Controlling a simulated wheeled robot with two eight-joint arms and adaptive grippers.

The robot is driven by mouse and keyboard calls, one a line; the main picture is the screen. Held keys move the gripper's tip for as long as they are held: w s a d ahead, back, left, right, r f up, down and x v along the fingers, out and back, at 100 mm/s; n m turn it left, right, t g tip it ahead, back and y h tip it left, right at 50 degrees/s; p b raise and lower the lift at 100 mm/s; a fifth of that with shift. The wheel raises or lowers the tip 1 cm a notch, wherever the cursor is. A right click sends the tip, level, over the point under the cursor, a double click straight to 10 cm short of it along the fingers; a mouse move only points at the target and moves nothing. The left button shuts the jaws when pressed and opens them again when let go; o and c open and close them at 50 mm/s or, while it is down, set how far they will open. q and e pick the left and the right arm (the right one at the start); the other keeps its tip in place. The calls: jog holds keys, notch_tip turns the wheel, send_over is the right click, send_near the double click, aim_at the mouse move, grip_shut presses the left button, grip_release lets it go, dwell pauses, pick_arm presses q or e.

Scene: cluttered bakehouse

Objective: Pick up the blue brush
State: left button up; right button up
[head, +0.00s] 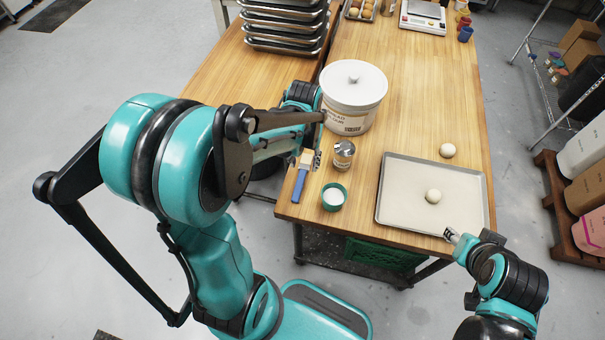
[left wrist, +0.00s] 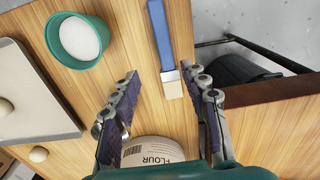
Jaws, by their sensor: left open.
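The blue brush (head: 298,187) lies on the wooden table near its front left corner, its blue handle toward the front edge and its pale bristles toward the flour tub. In the left wrist view the brush (left wrist: 161,38) enters between my fingers, with the bristle end nearer the right finger. My left gripper (left wrist: 160,80) is open and holds nothing. In the head view my left gripper (head: 309,158) is at the bristle end, partly hidden by my arm. My right gripper (head: 454,238) is by the tray's front right corner; its fingers are too small to judge.
A green cup (head: 334,197) of white powder and a metal-topped jar (head: 344,153) stand just right of the brush. The flour tub (head: 352,95) stands behind. A baking tray (head: 405,218) with a dough ball lies right. A dark bin (left wrist: 240,75) is beside the table.

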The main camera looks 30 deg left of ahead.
aim_at(301, 179)
pick_arm(q)
jog(key=f+b, duration=0.1)
jog(key=f, duration=0.1)
jog(key=f+b, duration=0.1)
jog(key=f, duration=0.2)
jog(key=a+f+b, duration=0.1)
jog(key=f, duration=0.2)
jog(key=shift+s, duration=0.25)
jog(key=shift+d, duration=0.1)
grip_shut()
